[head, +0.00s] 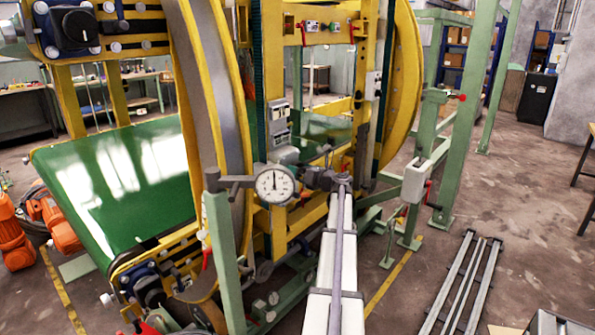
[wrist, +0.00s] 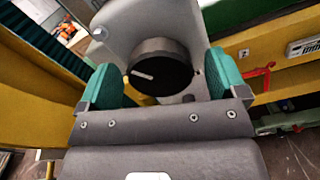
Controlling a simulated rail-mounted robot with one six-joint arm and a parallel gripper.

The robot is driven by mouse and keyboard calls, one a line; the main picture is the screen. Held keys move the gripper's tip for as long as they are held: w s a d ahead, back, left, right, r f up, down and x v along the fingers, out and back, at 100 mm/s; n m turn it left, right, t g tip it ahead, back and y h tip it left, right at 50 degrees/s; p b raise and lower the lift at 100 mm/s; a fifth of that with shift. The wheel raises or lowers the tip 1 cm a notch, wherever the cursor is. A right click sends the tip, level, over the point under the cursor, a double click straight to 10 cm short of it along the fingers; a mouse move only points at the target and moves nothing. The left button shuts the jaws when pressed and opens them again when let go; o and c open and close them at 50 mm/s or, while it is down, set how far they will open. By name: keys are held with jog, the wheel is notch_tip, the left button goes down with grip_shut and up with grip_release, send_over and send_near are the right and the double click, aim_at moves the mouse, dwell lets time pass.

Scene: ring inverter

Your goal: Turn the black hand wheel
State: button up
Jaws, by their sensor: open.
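The black hand wheel (wrist: 160,70) is a round dark knob with a short white mark left of its centre. It sits on a light grey housing (wrist: 122,35) in the wrist view. My gripper (wrist: 163,80) is open, with one teal-padded finger on each side of the wheel in the picture. Gaps show between both pads and the wheel; I cannot tell whether the fingers reach its depth. In the head view my gripper (head: 318,178) is small at the end of my arm, close to the machine's frame. I cannot make out the wheel there.
A dial gauge (head: 275,184) on a green post stands just left of my gripper. The yellow ring (head: 405,85) and a green conveyor belt (head: 120,180) surround the work area. A red lever (wrist: 262,77) shows right of the fingers.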

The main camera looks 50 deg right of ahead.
jog(key=s, duration=0.9)
jog(key=shift+s+a, duration=0.3)
jog(key=shift+s, duration=0.1)
